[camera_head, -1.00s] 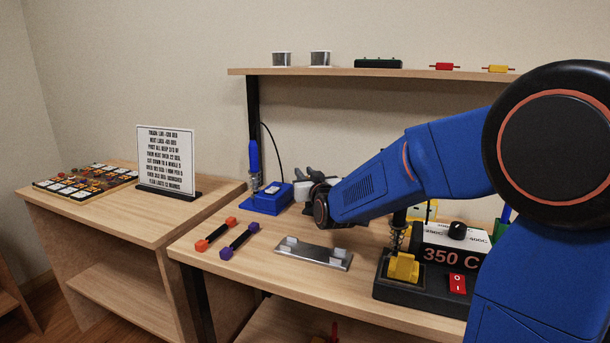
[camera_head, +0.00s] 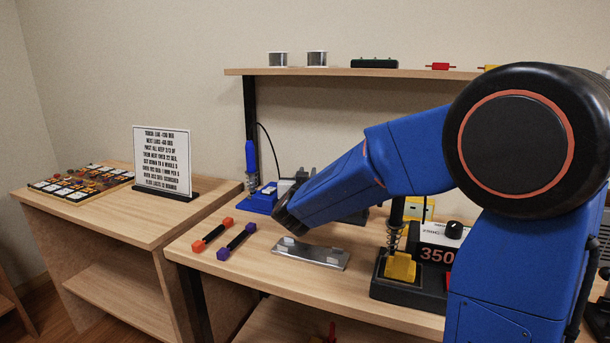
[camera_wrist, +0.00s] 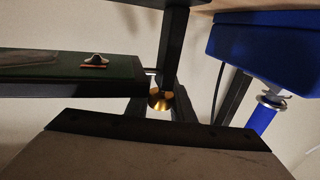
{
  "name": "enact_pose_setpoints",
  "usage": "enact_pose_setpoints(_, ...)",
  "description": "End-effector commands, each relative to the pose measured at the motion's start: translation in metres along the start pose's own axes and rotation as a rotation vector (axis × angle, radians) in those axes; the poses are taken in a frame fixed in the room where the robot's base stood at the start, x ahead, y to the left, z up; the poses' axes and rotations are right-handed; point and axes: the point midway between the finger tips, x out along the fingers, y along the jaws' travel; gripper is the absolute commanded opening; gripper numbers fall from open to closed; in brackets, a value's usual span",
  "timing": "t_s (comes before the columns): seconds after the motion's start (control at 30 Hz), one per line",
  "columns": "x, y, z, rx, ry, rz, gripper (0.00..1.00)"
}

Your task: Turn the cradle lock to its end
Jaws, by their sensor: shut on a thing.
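In the wrist view a brass knob (camera_wrist: 157,99), which looks like the cradle lock, sits beside a dark cradle frame (camera_wrist: 175,48). My gripper (camera_wrist: 160,106) is shut on this knob, with dark fingers on both sides of it. How far the knob is turned cannot be told. A green board (camera_wrist: 55,76) lies along the dark frame at left, with a small metal part on it. In the head view my wrist hides the gripper and the knob; only part of the dark cradle shows behind it.
A blue soldering station (camera_head: 262,200) stands close left of my wrist; its blue body also shows in the wrist view (camera_wrist: 262,40). A metal plate (camera_head: 312,254) lies below. A black heater unit (camera_head: 405,290) stands right. Orange-ended (camera_head: 212,234) and purple-ended (camera_head: 237,241) bars lie left.

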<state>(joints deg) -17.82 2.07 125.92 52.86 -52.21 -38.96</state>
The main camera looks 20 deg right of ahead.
Motion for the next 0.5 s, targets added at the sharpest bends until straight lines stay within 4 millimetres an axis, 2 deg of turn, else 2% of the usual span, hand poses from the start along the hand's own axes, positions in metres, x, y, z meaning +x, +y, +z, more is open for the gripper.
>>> enact_pose_setpoints(0.5,-0.003,0.015,0.001,0.000,-0.001,0.447,0.00)
